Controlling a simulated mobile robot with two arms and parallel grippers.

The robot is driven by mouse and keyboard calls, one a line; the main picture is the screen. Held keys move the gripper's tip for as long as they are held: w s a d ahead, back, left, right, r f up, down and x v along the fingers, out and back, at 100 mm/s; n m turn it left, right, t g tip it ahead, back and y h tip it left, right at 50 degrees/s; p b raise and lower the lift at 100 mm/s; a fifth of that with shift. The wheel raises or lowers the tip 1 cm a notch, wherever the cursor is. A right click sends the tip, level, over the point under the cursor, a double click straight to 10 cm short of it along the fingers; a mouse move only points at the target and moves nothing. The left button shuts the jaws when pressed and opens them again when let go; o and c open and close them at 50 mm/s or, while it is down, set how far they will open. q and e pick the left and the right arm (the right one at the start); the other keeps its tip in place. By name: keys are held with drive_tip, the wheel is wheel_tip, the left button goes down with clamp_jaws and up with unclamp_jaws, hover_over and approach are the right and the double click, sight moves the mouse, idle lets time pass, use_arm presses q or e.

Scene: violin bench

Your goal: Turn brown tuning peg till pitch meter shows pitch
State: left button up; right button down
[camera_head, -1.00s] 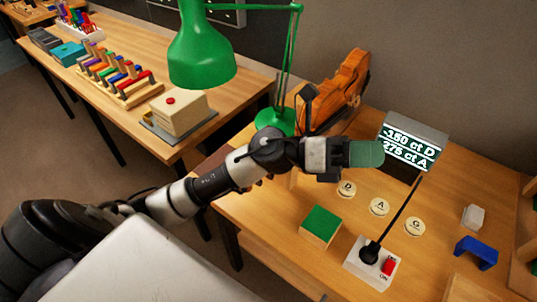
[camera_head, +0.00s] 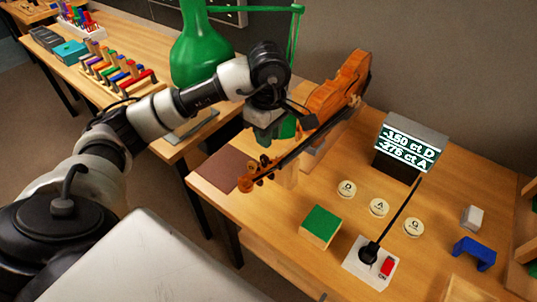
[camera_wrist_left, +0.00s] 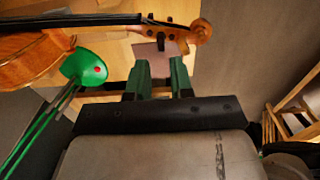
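Dark tuning pegs (camera_head: 266,165) stick out near the scroll; I cannot tell which is brown. In the left wrist view the scroll (camera_wrist_left: 202,31) and a peg (camera_wrist_left: 160,41) show beyond my fingertips. My left gripper (camera_head: 272,128) points down behind the violin neck. Its green fingers are apart and empty in the left wrist view (camera_wrist_left: 161,80). The pitch meter (camera_head: 408,147) shows lines for D and A, apparently about -150 and -276 ct. My right gripper is out of view.
Round buttons D (camera_head: 347,189), A (camera_head: 379,207) and G (camera_head: 413,228), a green block (camera_head: 320,226) and a switch box with a rod (camera_head: 370,262) lie in front. A brown mat (camera_head: 222,168) lies near the scroll.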

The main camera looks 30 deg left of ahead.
sight(268, 160)
use_arm(q)
wheel_tip(268, 160, down, 8)
drive_tip(key=shift+r+p, duration=0.1)
drive_tip(key=shift+p, duration=0.8)
drive_tip(key=shift+c, duration=0.3)
clamp_jaws()
